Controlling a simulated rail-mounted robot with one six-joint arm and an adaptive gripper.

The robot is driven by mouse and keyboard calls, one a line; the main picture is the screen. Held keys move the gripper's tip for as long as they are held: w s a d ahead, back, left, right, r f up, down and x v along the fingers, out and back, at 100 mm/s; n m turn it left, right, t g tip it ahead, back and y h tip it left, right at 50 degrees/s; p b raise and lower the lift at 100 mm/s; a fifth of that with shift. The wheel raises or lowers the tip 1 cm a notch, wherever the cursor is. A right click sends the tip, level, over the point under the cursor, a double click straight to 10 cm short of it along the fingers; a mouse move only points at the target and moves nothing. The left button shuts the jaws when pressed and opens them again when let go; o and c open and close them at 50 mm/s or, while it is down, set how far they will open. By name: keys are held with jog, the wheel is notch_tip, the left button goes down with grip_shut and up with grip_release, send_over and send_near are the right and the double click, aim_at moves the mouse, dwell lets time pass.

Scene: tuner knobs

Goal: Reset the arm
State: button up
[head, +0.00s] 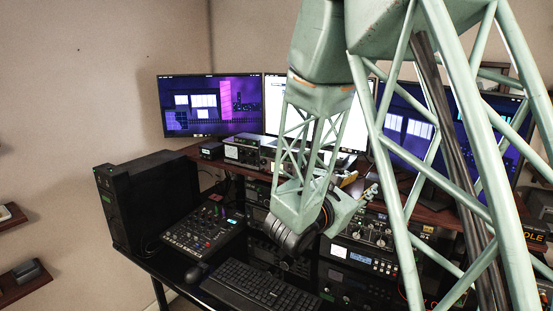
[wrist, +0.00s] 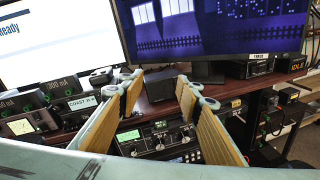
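My arm (head: 308,130) reaches down from the top of the head view, bent at the wrist over the desk. My gripper (wrist: 158,88) is open in the wrist view, its two tan-padded fingers spread apart with nothing between them. In the head view the gripper is partly hidden behind my wrist. Beyond and below the fingers in the wrist view is a radio panel with a green display and several round knobs (wrist: 162,134). The fingers appear apart from it. Radio panels with knobs (head: 372,234) also show right of my wrist in the head view.
Monitors (head: 198,105) stand along the back shelf. A black keyboard (head: 258,287), a mixer panel (head: 203,229) and a dark computer tower (head: 148,196) are on the desk, left of and below my wrist. Equipment crowds the space under the shelf; the room above the keyboard is open.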

jog(key=s+d+r+m+g, duration=0.25)
jog(key=s+d, duration=0.25)
jog(key=s, duration=0.3)
jog(key=s+d+r+m+g+h, duration=0.1)
jog(key=s+d+m+g, duration=0.3)
jog(key=s, duration=0.3)
jog(key=s+d+r+m+g, duration=0.1)
jog(key=s+d+m+g, duration=0.1)
jog(key=s+d+m, duration=0.35)
jog(key=s+f+m+g+y, duration=0.2)
jog(key=s+m+g+y, duration=0.15)
jog(key=s, duration=1.35)
jog(key=s+a+r+m+t+y, duration=0.1)
jog(key=s+a+m+y, duration=0.3)
jog(key=a, duration=0.5)
jog(key=s+a+m+t+y, duration=0.2)
jog(key=s+a+m+y, duration=0.2)
jog(key=s+a, duration=0.3)
jog(key=shift+s+a+r+y, duration=0.35)
jog(key=shift+a+y, duration=0.1)
jog(key=shift+a, duration=0.9)
jog(key=shift+m, duration=0.25)
jog(key=c, duration=0.3)
